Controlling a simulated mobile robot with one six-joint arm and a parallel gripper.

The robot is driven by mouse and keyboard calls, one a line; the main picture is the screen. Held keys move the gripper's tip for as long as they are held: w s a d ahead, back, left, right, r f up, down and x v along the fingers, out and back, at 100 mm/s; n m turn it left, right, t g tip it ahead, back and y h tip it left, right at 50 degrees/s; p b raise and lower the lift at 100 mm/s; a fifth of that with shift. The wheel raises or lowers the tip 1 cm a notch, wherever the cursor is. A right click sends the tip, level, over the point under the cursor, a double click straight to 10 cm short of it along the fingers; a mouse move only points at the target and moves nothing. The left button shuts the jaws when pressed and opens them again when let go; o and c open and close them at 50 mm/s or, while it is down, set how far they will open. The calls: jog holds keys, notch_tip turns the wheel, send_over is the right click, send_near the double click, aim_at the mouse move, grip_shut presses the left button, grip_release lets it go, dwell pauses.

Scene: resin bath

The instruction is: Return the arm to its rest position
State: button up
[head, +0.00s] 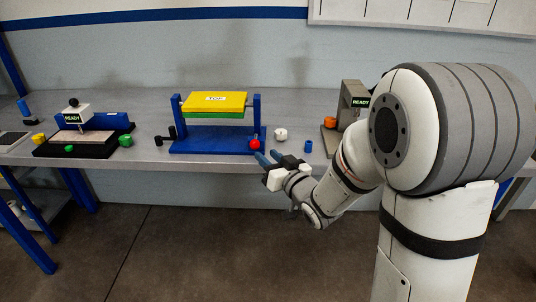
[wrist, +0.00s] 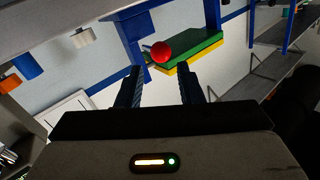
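My gripper (head: 268,157) is at the front edge of the grey bench (head: 215,163), in front of the blue stand. Its two dark blue fingers stand apart, with nothing held between them. In the wrist view my gripper (wrist: 162,85) is open too, and the picture looks upside down. The red ball (wrist: 161,52) shows beyond the fingertips there. In the head view the red ball (head: 255,144) is at the right end of the stand, close behind the fingers. My arm reaches out from the right.
A yellow plate marked TOP (head: 215,103), green underneath, hangs in a blue stand (head: 190,147). A white piece (head: 280,134) and a blue cylinder (head: 308,146) stand nearby. A grey READY device (head: 352,100) is right; another READY device (head: 77,117) is left. Floor before the bench is clear.

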jog(key=s+d+r+m+g+h+p, duration=0.2)
jog(key=s+d+r+g+h+p, duration=0.15)
jog(key=d+h, duration=0.2)
jog(key=s+d+r+m+g+h+p, duration=0.1)
jog(key=s+d+r+g+h+p, duration=0.1)
jog(key=s+d+h+p, duration=0.35)
jog(key=s+d+r+g+p, duration=0.1)
jog(key=s+d+r+g, duration=0.1)
jog(key=s, duration=0.6)
jog(key=s+d+r+m+g+y+p, duration=0.1)
jog(key=s+r+g+p, duration=0.1)
jog(key=s+g, duration=0.3)
jog(key=s, duration=0.4)
jog(key=shift+d+r, duration=0.2)
jog(key=shift+d, duration=0.15)
dwell(1.0)
